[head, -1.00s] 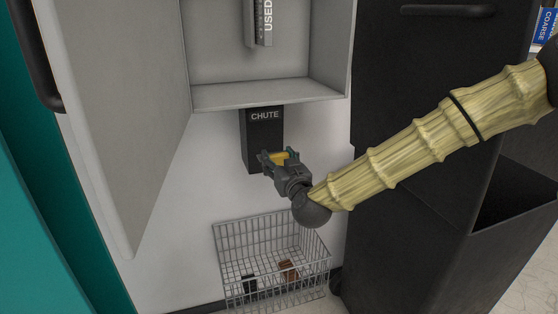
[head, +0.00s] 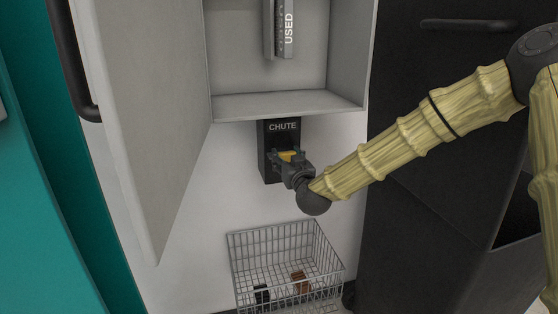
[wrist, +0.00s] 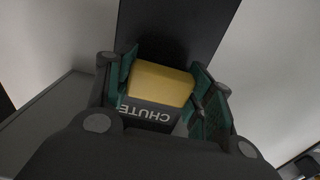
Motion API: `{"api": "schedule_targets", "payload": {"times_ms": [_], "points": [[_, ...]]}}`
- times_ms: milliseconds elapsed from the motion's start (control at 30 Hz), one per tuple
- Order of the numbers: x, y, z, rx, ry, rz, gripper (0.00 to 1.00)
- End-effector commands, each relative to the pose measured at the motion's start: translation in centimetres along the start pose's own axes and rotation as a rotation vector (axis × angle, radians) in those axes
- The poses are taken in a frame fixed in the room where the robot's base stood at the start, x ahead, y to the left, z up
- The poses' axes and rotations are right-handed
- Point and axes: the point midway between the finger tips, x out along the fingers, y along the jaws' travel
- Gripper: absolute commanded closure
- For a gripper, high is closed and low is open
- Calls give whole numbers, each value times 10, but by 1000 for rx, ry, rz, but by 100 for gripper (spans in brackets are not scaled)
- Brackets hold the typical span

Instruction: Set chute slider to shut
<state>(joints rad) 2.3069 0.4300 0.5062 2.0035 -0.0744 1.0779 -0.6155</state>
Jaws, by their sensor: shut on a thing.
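The black chute (head: 268,166), labelled CHUTE, hangs on the white wall below the open grey cabinet. The yellow slider (head: 290,156) sits on the chute's front and is partly hidden by my gripper. In the wrist view the yellow slider (wrist: 162,84) lies between the two green-padded fingers, with the CHUTE lettering just beyond it, upside down. My gripper (head: 287,158) is at the chute's front, shut on the slider; it also shows in the wrist view (wrist: 165,92). The slider's exact setting cannot be read from these views.
A wire basket (head: 285,232) with a few small items stands below the chute. The cabinet (head: 290,106) is above, its door (head: 150,120) open at left. A black unit (head: 410,230) stands at right. White wall shows clear between chute and basket.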

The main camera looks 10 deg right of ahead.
Motion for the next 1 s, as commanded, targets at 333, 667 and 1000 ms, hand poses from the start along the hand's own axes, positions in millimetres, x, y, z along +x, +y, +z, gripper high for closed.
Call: {"api": "schedule_targets", "payload": {"times_ms": [333,667,1000], "points": [[2,2,-3,0,6,3,13],[1,0,-2,0,4,1,0],[-16,-1,-3,0,4,-1,0]]}}
